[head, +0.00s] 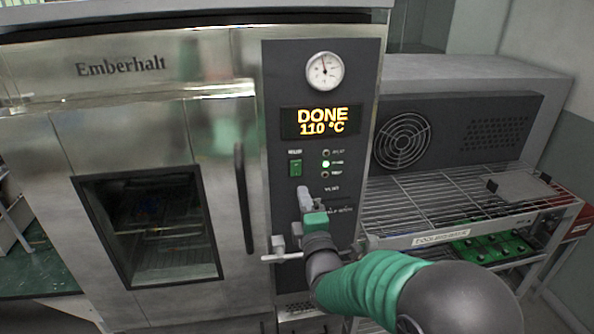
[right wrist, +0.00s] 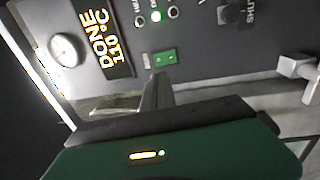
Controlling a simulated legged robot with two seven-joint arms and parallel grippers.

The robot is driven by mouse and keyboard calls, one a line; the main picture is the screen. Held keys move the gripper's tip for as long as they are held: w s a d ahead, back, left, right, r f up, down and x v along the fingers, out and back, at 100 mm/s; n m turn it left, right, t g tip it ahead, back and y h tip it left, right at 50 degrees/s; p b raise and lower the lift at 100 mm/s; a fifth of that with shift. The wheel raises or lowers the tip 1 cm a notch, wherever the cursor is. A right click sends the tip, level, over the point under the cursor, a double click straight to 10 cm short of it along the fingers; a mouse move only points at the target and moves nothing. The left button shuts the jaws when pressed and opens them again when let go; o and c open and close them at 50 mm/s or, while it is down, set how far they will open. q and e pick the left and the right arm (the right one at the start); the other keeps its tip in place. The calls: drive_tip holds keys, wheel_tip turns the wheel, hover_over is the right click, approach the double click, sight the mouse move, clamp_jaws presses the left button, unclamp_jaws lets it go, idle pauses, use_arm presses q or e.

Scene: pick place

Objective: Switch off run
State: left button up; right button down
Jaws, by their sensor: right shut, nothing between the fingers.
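The green rocker switch (head: 295,168) is on the oven's dark control panel (head: 284,75), below the display (head: 320,122), which reads DONE 110 °C. Its label is too small to read for sure. It also shows in the right wrist view (right wrist: 165,58). My right gripper (head: 304,192) is shut and empty, just below the switch in the head view. In the right wrist view its fingers (right wrist: 157,88) point at the panel near the switch; I cannot tell whether they touch it. My left gripper is not in view.
Three indicator lamps (head: 326,164) sit right of the switch, the middle one lit green. A dial gauge (head: 325,71) is above. A dark knob (right wrist: 228,14) and a pale lever handle (right wrist: 300,75) stick out nearby. The oven door handle (head: 243,198) is left; a wire rack (head: 450,200) is right.

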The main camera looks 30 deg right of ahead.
sight(295, 166)
drive_tip(key=p+x, duration=0.2)
drive_tip(key=x, duration=0.7)
drive_tip(key=shift+p, duration=0.35)
drive_tip(key=shift+w+d, duration=0.1)
drive_tip(key=shift+w, duration=0.05)
